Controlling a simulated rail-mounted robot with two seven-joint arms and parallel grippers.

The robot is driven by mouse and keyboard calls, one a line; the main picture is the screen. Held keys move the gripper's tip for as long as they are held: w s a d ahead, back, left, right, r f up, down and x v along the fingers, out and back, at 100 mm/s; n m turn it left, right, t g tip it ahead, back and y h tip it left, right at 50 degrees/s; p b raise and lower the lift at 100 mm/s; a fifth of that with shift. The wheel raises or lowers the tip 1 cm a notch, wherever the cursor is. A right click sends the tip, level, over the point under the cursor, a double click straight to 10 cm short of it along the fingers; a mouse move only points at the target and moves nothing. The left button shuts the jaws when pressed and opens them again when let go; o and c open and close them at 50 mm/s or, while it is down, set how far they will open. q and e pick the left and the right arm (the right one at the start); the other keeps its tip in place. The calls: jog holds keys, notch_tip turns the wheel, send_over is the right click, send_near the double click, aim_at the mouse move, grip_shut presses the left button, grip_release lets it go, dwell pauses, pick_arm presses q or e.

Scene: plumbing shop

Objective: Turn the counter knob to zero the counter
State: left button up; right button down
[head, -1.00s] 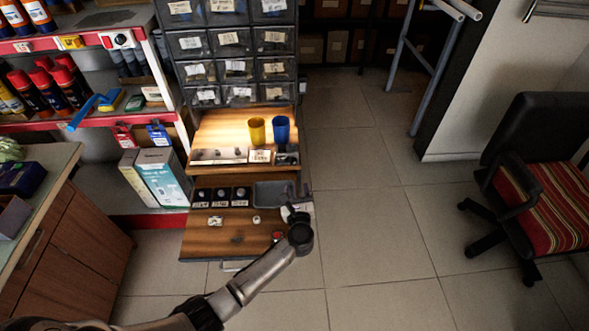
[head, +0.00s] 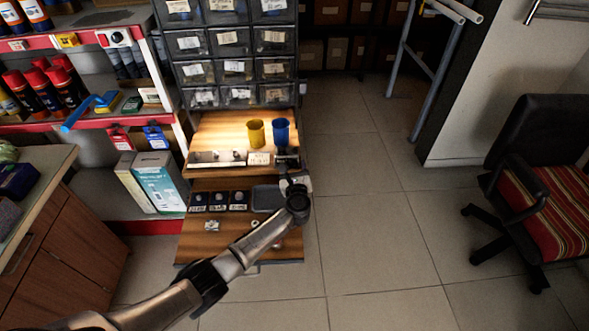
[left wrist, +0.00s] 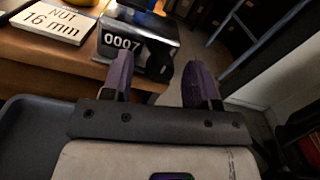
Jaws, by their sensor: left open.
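The counter (left wrist: 122,42) is a small dark box showing 0007 in the left wrist view. In the head view the counter (head: 287,160) sits at the right front of the upper wooden shelf, partly behind my gripper. A dark rounded part on its right side looks like the knob (left wrist: 161,66). My left gripper (left wrist: 160,82) is open, its two purple fingers pointing at the counter, one on each side of that dark part. I cannot tell whether they touch it. The left gripper (head: 292,179) also shows in the head view just in front of the counter. My right gripper is not in view.
A yellow cup (head: 256,133) and a blue cup (head: 281,131) stand behind the counter. A "NUT 16 mm" plate (left wrist: 52,22) lies left of it. A grey tray (head: 265,198) and several small dark bins (head: 218,200) sit on the lower board.

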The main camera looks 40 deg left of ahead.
pick_arm(q)
jog(key=shift+c, duration=0.4)
jog(key=c, duration=0.8)
jog(key=shift+c, duration=0.2)
